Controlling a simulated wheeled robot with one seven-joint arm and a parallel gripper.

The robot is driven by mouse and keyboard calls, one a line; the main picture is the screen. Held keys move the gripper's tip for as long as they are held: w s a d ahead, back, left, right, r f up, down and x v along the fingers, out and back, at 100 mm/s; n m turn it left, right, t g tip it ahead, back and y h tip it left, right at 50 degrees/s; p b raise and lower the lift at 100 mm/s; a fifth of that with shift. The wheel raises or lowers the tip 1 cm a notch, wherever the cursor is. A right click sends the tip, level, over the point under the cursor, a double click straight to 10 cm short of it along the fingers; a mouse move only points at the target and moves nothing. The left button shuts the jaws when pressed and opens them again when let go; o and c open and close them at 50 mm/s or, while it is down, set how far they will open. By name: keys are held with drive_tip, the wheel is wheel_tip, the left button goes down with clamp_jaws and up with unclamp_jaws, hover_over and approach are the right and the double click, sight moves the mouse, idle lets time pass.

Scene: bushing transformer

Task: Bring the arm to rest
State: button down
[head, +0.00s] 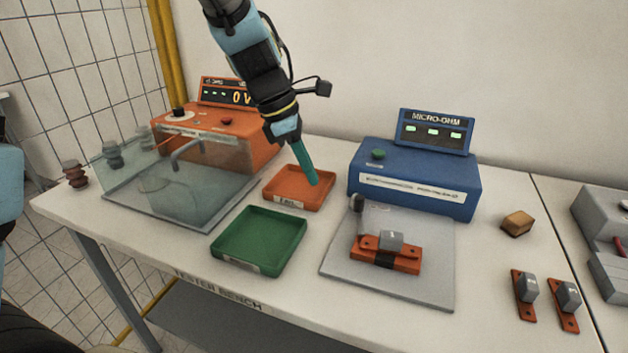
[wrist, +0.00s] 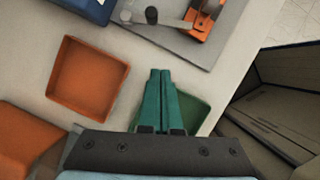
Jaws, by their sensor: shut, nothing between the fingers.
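My arm reaches down from the top middle of the head view. My gripper (head: 313,181) has teal fingers, shut and empty, and hangs above the bench by the orange tray (head: 281,200). In the wrist view the shut fingers (wrist: 160,72) point past the green tray (wrist: 190,108), partly hiding it. The orange tray (wrist: 68,75) lies to the left there. Both trays look empty.
The orange tester (head: 215,125) with a clear cover stands at left. The blue micro-ohm meter (head: 415,180) stands at right, with a grey plate (head: 430,285) bearing an orange-and-grey part (head: 385,252). A small block (head: 517,223) and two similar parts (head: 524,297) lie further right.

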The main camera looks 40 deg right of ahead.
idle(0.4)
drive_tip(key=w+a+m+t, duration=0.1)
drive_tip(key=w+a+m, duration=0.15)
drive_tip(key=a, duration=0.35)
drive_tip(key=w+a+f+m+t+y, duration=0.1)
drive_tip(key=w+a, duration=0.3)
drive_tip(key=a, duration=0.3)
drive_tip(key=w+a+m+t, duration=0.1)
drive_tip(key=w+a+m, duration=0.15)
drive_tip(key=a, duration=0.35)
drive_tip(key=a+f+m+t+y, duration=0.1)
drive_tip(key=a+m, duration=0.5)
drive_tip(key=a, duration=1.4)
drive_tip(key=shift+s+f+y, duration=0.15)
drive_tip(key=shift+s+y, duration=0.1)
drive_tip(key=shift+y, duration=0.45)
